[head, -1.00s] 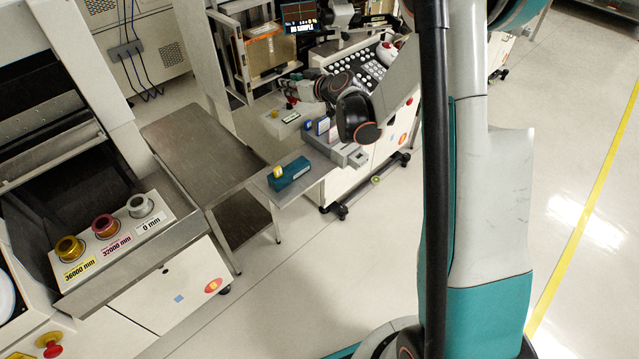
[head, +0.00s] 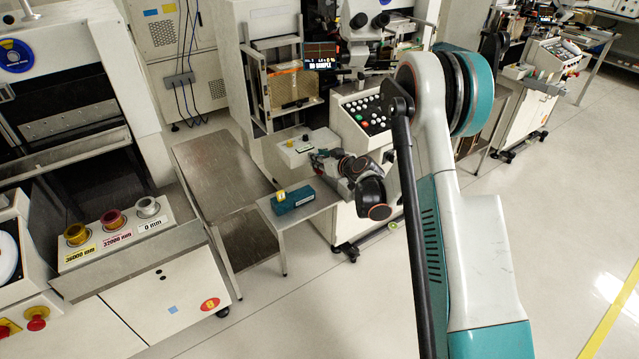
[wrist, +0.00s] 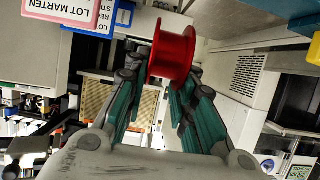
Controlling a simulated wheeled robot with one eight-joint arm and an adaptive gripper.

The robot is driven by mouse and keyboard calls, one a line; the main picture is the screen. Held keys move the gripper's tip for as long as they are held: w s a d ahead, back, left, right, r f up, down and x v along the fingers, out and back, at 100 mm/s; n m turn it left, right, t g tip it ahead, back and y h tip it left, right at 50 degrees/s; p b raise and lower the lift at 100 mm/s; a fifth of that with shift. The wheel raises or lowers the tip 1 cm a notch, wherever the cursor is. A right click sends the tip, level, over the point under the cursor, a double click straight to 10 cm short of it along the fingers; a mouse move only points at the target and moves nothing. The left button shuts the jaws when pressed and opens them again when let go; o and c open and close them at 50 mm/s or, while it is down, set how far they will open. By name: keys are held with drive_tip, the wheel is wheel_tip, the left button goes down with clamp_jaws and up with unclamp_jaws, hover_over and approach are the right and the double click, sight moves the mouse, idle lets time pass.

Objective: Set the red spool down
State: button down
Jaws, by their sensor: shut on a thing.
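The red spool (wrist: 172,52) is held between the fingertips of my gripper (wrist: 160,75) in the wrist view. It has wide flanges and a narrower middle. In the head view my gripper (head: 318,158) is at the front of the white machine, above and beyond the small table with the teal box. The spool cannot be made out there; my arm and the distance hide it.
A teal box (head: 292,199) stands on a small table (head: 303,221). A steel table (head: 215,165) is left of it. At far left, gold (head: 76,235), reddish (head: 111,220) and silver (head: 147,207) spools sit on a labelled panel. Floor is clear in front.

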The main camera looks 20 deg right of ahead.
drive_tip(key=shift+f+b, duration=1.2)
drive_tip(key=shift+f, duration=2.7)
drive_tip(key=shift+f, duration=0.1)
drive_tip(key=c, duration=1.6)
unclamp_jaws()
